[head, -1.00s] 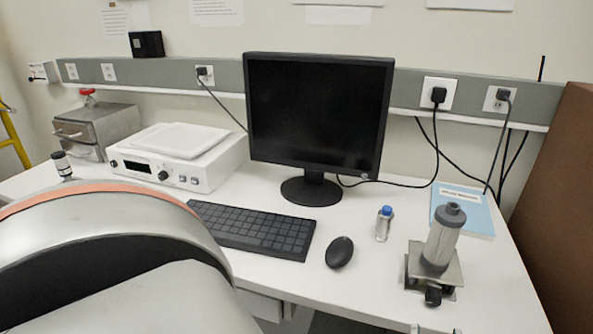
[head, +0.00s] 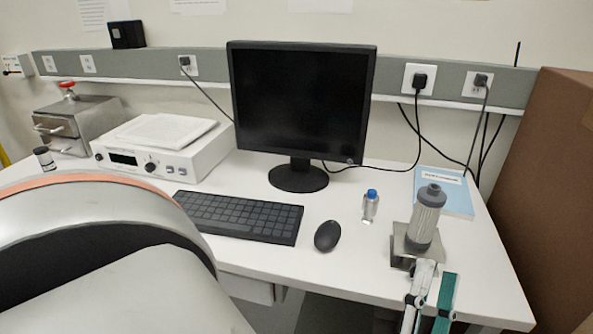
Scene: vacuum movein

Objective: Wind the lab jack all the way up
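The lab jack (head: 402,252) stands near the table's front right. Its top plate is low over its base. A grey ribbed cylinder (head: 426,222) with a dark cap stands upright on it. The pale finger overlaps the jack's front in the picture and the jack's knob is hidden. I cannot tell whether the finger touches it.
A small blue-capped bottle (head: 370,206) and a mouse (head: 328,236) stand left of the jack. A blue booklet (head: 452,196) lies behind it. A keyboard (head: 238,217), monitor (head: 300,105) and white instrument (head: 165,150) are further left. A brown panel (head: 555,190) stands at the right.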

